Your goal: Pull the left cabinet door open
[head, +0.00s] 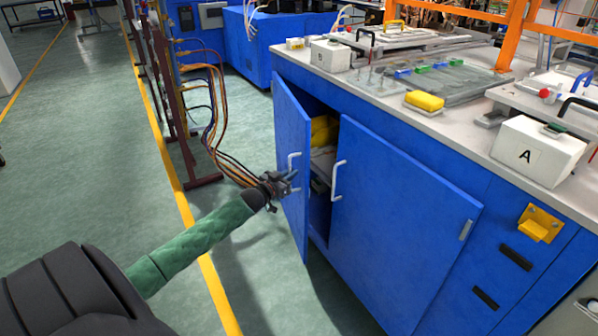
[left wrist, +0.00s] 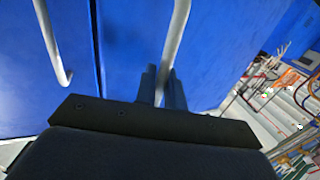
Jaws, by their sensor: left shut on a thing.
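The left cabinet door (head: 294,150) is blue and stands ajar, swung out from the blue cabinet. Its pale vertical handle (head: 293,165) is on the door's free edge side. My left gripper (head: 289,183) is at the lower part of that handle. In the left wrist view my left gripper's two dark fingers (left wrist: 162,88) are shut around the handle (left wrist: 176,40). Yellow things (head: 324,130) show inside through the gap. The right cabinet door (head: 390,215) is shut, with its own handle (head: 338,180). My right gripper is in neither view.
The worktop holds a white box marked A (head: 538,152), a yellow sponge-like block (head: 425,101) and a white box marked B (head: 330,54). A dark red frame with hanging cables (head: 207,130) stands left of the door. Green floor (head: 100,140) is clear in front.

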